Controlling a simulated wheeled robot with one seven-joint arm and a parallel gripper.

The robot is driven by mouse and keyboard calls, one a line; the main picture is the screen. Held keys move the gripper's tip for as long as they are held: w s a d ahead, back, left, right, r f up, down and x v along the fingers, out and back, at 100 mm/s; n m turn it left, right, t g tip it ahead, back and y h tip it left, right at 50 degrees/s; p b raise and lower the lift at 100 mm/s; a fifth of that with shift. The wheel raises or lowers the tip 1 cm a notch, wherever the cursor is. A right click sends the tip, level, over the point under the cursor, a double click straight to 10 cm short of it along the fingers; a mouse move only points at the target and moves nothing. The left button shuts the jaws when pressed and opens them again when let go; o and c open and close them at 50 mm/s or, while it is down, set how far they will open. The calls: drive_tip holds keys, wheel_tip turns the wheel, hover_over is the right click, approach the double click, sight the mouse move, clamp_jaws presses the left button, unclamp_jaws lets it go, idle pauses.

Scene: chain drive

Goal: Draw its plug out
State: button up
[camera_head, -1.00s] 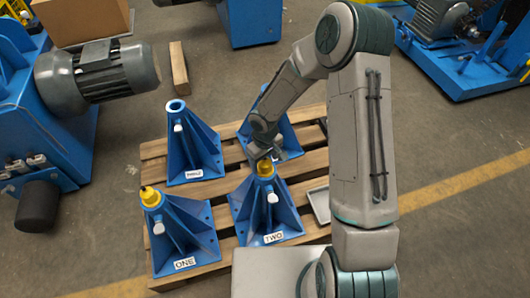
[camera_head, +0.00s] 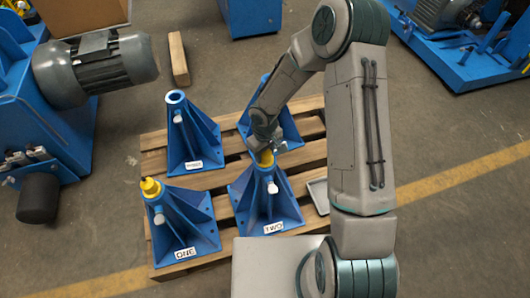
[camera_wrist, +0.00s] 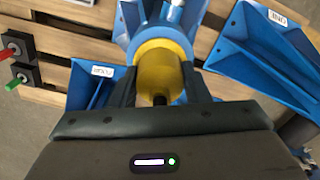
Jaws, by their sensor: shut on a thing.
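The yellow plug (camera_head: 265,158) sits at the top of the blue stand labelled TWO (camera_head: 251,205). My gripper (camera_head: 266,146) is over this stand from above. In the wrist view its dark fingers (camera_wrist: 158,83) are shut on the plug, one on each side. How deep the plug sits in the collar cannot be told.
Stand ONE (camera_head: 184,225) has a yellow plug (camera_head: 150,187). Another stand (camera_head: 190,140) at the back left has an open top. A further blue stand (camera_head: 289,124) is partly behind my arm. All stand on a wooden pallet (camera_head: 225,168). A grey tray (camera_head: 318,196) lies at right.

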drive_tip(key=shift+r+p, duration=3.1)
drive_tip(key=shift+r, duration=1.25)
